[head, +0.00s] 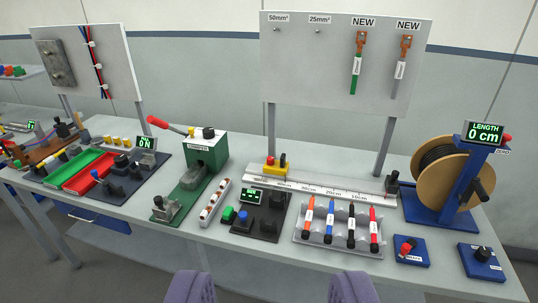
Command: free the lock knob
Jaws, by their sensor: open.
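Two small blue boxes stand at the bench's front right. One carries a red knob (407,246) and a small white label. The other, farther right, carries a black knob (483,253) and a white label. The labels are too small to read, so I cannot tell for sure which is the lock knob, or whether it is locked. My gripper (270,288) shows as two purple fingers at the bottom edge, wide apart, with nothing between them. It is in front of the bench, left of both knobs and touching neither.
A cable reel (437,170) on a blue stand with a "0 cm" display stands behind the knobs. A grey rack (312,238) of several pens lies left of them. A ruler (315,186), green press (205,155) and upright board (335,85) are farther back.

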